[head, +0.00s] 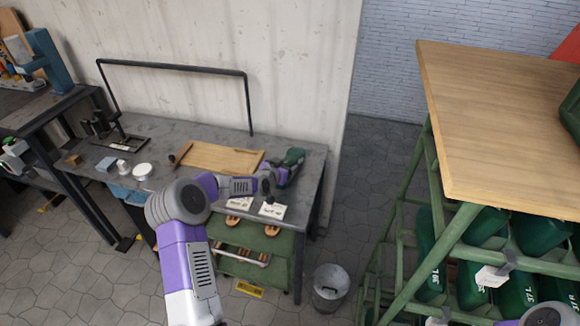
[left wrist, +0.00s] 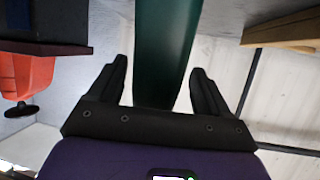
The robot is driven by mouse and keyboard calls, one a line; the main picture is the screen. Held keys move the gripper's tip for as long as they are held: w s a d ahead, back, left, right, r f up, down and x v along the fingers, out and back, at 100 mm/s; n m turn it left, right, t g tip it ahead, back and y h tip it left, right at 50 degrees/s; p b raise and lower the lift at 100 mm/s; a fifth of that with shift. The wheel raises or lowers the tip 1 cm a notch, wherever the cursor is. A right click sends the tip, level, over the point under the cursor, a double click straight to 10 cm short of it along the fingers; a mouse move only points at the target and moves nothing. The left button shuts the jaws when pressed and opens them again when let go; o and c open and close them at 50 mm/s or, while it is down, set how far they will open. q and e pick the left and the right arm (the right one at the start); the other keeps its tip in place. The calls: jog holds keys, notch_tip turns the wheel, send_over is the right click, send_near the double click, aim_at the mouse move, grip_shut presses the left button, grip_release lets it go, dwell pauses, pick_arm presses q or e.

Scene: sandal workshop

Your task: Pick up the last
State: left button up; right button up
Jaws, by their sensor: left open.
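The last (head: 293,156) is dark green and lies at the right end of the grey workbench, beside the wooden board. My left gripper (head: 270,188) reaches over the bench from the front, close to the last, and partly hides that area. In the left wrist view, a long green surface, which looks like the last (left wrist: 166,50), shows between the two black fingers of my left gripper (left wrist: 160,85). The fingers are apart, with a gap on each side of the green. How deep it sits between them I cannot tell. My right gripper does not show.
The workbench (head: 318,165) also bears a wooden board (head: 215,158), a white round tub (head: 142,171) and paper cards (head: 272,210). Sandals lie on a green shelf below. A metal bin (head: 330,287) stands at right. A green rack (head: 440,225) holds several numbered green lasts under a wooden top.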

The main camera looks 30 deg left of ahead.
pick_arm(q)
jog(key=c, duration=1.1)
jog(key=shift+r, duration=0.15)
